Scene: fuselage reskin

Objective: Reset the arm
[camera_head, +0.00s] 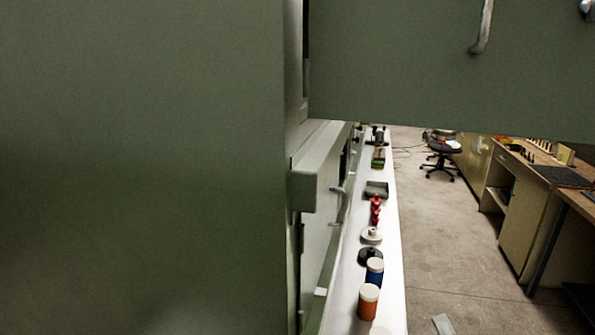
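Neither of my grippers shows in the head view, and no arm can be made out with certainty. A large green metal surface (140,160) fills the left half of the picture, very close to the camera, and hides what lies behind it.
A green panel with a handle (430,60) hangs across the upper right. A narrow white shelf (350,285) holds an orange jar (368,302), a blue jar (374,271) and red pieces (376,208).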

